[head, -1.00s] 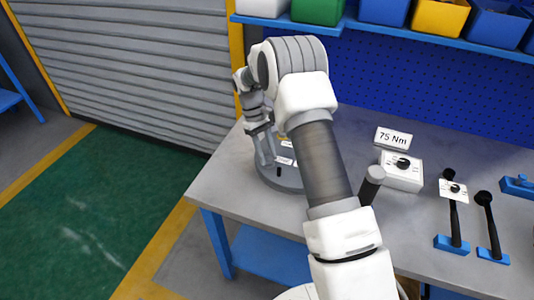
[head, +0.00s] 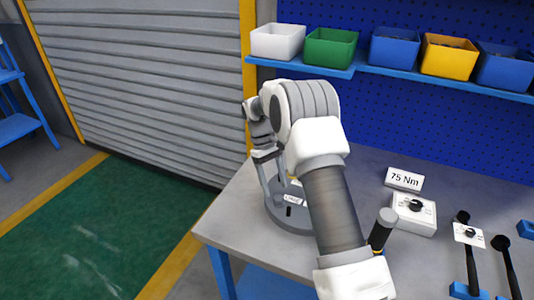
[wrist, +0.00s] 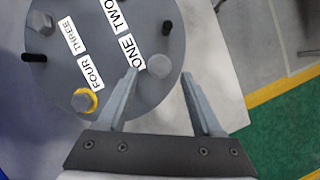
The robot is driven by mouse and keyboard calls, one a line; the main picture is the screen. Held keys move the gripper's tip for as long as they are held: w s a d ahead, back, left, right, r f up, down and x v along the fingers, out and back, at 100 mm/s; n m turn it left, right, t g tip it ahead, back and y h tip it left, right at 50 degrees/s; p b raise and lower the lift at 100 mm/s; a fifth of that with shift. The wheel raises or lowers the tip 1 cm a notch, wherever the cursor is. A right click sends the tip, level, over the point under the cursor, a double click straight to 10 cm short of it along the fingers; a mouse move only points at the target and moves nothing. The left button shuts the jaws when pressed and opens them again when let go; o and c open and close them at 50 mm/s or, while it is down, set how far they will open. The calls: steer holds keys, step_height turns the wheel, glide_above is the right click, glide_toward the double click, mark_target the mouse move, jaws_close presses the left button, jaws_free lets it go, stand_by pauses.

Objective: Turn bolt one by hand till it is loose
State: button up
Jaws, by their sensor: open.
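The grey round flange (wrist: 60,75) carries labels ONE, TWO, THREE and FOUR; it also shows in the head view (head: 275,212), partly hidden by my arm. Bolt one (wrist: 159,66), a grey bolt head beside the label ONE, lies between my fingertips in the wrist view. My gripper (wrist: 160,74) is open, with one finger on each side of that bolt; a gap shows at the right finger, and contact at the left cannot be told. In the head view my gripper (head: 272,185) points down at the flange.
A bolt with a yellow ring (wrist: 84,101) is by FOUR, another bolt (wrist: 40,22) by THREE. Dark pins stick out of the flange. On the bench (head: 235,210) stand a 75 Nm sign (head: 404,179), a white dial box (head: 414,214) and black-handled tools at the right.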

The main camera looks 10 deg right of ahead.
steer(key=p+v, duration=0.1)
steer(key=v, duration=1.3)
steer(key=s+d+r+m+t+y, duration=0.15)
steer(key=s+r+t, duration=0.35)
steer(key=s+r, duration=1.1)
steer(key=s+f+m+t, duration=0.2)
steer(key=s, duration=0.7)
steer(key=s+d+f+m+t, duration=0.1)
steer(key=s+f+m+t, duration=0.1)
steer(key=s, duration=0.8)
steer(key=shift+s+d+t, duration=0.3)
steer(key=shift+s+d, duration=0.05)
steer(key=shift+y, duration=0.25)
